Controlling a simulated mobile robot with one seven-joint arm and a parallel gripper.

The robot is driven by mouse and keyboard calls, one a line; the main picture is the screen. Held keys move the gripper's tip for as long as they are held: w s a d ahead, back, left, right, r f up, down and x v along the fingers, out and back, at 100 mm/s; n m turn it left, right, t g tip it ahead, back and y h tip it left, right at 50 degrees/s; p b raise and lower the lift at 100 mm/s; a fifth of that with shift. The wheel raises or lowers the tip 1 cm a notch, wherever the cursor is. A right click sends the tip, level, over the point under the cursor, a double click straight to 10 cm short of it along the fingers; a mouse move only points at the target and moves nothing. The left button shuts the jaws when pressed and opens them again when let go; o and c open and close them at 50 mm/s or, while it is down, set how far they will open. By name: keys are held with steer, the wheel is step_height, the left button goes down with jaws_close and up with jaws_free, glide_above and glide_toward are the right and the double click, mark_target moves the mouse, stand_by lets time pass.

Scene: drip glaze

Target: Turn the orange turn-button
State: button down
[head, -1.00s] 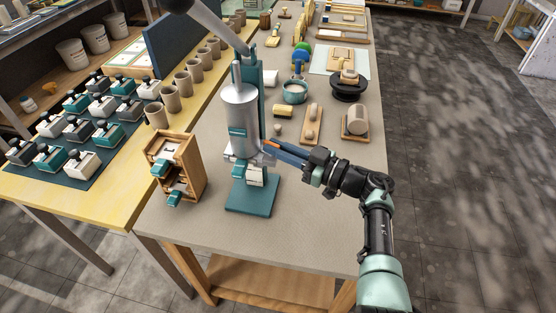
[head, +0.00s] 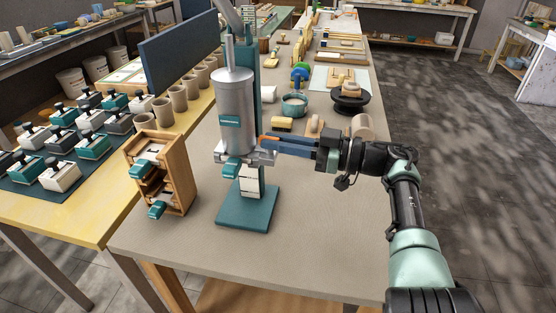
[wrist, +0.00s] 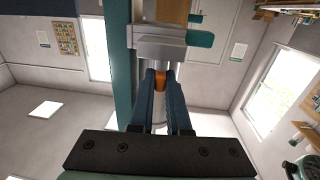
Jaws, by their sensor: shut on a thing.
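The orange turn-button (wrist: 160,79) shows in the wrist view between my two blue fingers, on the underside of a grey metal block in that picture. My gripper (wrist: 160,88) is shut on it. In the head view, my gripper (head: 266,141) reaches in from the right to the base of the upright silver cylinder (head: 236,103). A bit of orange shows at the fingertips there; the rest of the button is hidden by the fingers. The cylinder stands on a teal column with a teal base plate (head: 248,216).
A small wooden drawer unit (head: 181,177) with teal handles stands to the left of the cylinder. A teal pot (head: 294,108), a yellow sponge (head: 281,125) and a black turntable (head: 350,103) lie behind my arm. The front of the table is clear.

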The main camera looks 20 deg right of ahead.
steer(key=shift+w+f+n+g+y+b, duration=0.15)
steer(key=shift+n+g+y+b, duration=0.25)
steer(key=shift+b, duration=2.6)
steer(key=b, duration=0.3)
steer(key=shift+r+g, duration=0.25)
steer(key=shift+g, duration=0.05)
steer(key=shift+r, duration=0.2)
steer(key=c, duration=1.2)
jaws_free()
steer(key=shift+f, duration=0.1)
steer(key=shift+o, duration=0.2)
